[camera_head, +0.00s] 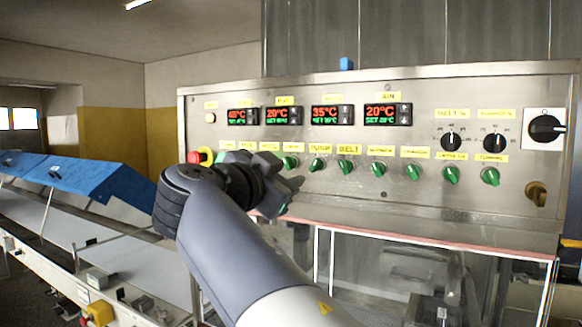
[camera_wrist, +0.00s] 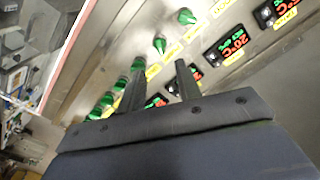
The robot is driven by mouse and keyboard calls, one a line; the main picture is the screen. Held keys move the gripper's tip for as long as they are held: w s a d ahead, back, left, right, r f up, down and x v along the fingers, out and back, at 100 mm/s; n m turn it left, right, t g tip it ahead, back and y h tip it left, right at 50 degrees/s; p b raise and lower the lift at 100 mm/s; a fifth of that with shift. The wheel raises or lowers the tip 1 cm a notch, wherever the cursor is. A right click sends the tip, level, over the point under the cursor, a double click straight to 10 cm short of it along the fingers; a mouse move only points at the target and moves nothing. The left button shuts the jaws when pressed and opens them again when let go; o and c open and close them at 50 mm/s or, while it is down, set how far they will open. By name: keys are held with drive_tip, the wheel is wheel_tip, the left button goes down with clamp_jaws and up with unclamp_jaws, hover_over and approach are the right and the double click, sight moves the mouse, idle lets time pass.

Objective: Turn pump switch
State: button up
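The grey control panel (camera_head: 235,145) carries a row of green rotary switches under yellow labels. The green switch under the label that appears to read PUMP (camera_head: 316,164) stands near the middle of the row. My gripper (camera_head: 290,194) is in front of the panel's lower left part, below and left of that switch and apart from it. In the wrist view my gripper (camera_wrist: 160,69) shows two dark fingers spread apart with nothing between them. Several green switches lie beyond the fingers there; which is the pump switch I cannot tell. My arm hides part of the panel's lower left.
Temperature displays (camera_head: 388,114) sit above the switches. A red emergency button (camera_head: 206,156) is just above my wrist. Black knobs (camera_head: 452,141) and a large black rotary switch (camera_head: 545,128) are at the right. A conveyor with blue covers (camera_head: 95,178) runs along the left.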

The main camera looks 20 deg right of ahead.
sight(313, 166)
drive_tip(key=p+x, duration=0.4)
drive_tip(key=x, duration=0.6)
drive_tip(key=shift+w+d+p, duration=0.15)
drive_tip(key=shift+d+p, duration=0.15)
drive_tip(key=shift+d, duration=0.1)
drive_tip(key=shift+c, duration=0.3)
clamp_jaws()
